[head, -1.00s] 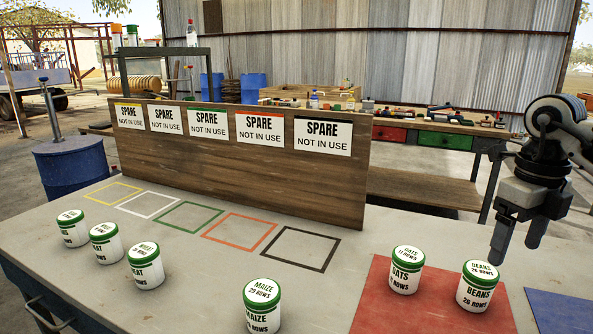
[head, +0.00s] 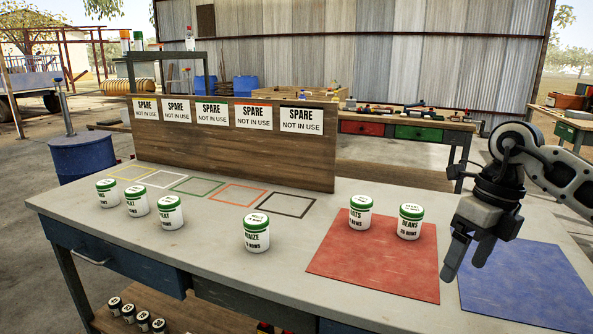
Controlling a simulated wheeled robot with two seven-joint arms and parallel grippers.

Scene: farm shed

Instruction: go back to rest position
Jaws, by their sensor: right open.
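My right gripper (head: 466,262) is open and empty. It hangs at the right side of the view, in front of the gap between the red mat (head: 345,262) and the blue mat (head: 530,285). The oats jar (head: 360,213) and the beans jar (head: 410,222) stand upright on the red mat, left of the gripper and apart from it. The maize jar (head: 257,235) stands on bare table left of the red mat. Several more green-lidded jars (head: 137,202) stand at the table's left. My left gripper is not in view.
The grey table (head: 220,222) carries a wooden board (head: 235,158) with several SPARE signs behind a row of coloured outlines (head: 197,186). The blue mat is bare. Small jars (head: 128,312) stand on a shelf below. A blue drum (head: 83,157) stands at the left.

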